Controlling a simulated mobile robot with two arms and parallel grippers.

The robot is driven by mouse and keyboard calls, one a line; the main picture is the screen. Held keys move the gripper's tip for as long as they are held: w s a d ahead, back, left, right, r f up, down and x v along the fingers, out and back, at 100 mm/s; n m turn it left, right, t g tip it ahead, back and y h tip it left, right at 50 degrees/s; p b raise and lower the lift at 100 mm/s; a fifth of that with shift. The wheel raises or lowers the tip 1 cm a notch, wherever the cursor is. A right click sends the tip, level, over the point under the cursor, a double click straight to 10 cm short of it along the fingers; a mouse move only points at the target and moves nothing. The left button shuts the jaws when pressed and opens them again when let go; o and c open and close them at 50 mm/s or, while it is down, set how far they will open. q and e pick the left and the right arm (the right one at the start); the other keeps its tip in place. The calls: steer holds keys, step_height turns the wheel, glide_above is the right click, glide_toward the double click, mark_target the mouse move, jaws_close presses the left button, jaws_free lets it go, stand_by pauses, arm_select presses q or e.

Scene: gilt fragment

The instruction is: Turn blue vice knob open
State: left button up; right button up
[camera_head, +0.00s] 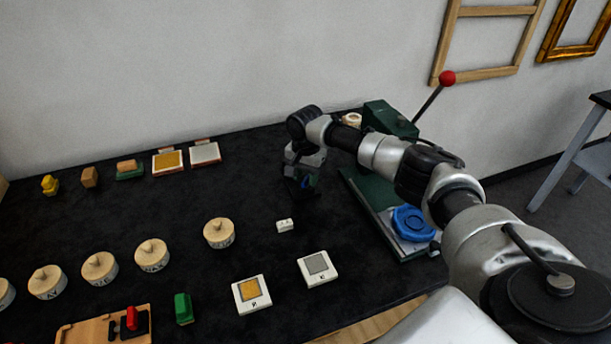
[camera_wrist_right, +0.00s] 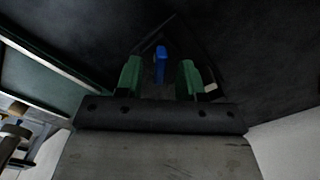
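The blue round knob (camera_head: 412,222) sits on a pale plate at the front end of a long green base (camera_head: 373,198), right of my right gripper. My right gripper (camera_head: 306,184) points down near the tabletop, left of the green base and apart from the knob. In the right wrist view its two green fingers (camera_wrist_right: 159,78) stand apart, with a small blue piece (camera_wrist_right: 160,62) showing in the gap, clear of both. I cannot tell what that piece is. The green base's edge shows at the left of the wrist view (camera_wrist_right: 38,78). My left gripper is not in view.
A green press body (camera_head: 388,119) with a red-ball lever (camera_head: 447,77) stands behind my right arm. Wooden discs (camera_head: 219,233), square tiles (camera_head: 318,268), a small white block (camera_head: 285,225) and a green block (camera_head: 183,308) lie on the black table. The table's middle is mostly clear.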

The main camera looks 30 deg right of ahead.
steer(key=shift+f, duration=0.3)
steer(key=shift+c, duration=0.7)
jaws_close()
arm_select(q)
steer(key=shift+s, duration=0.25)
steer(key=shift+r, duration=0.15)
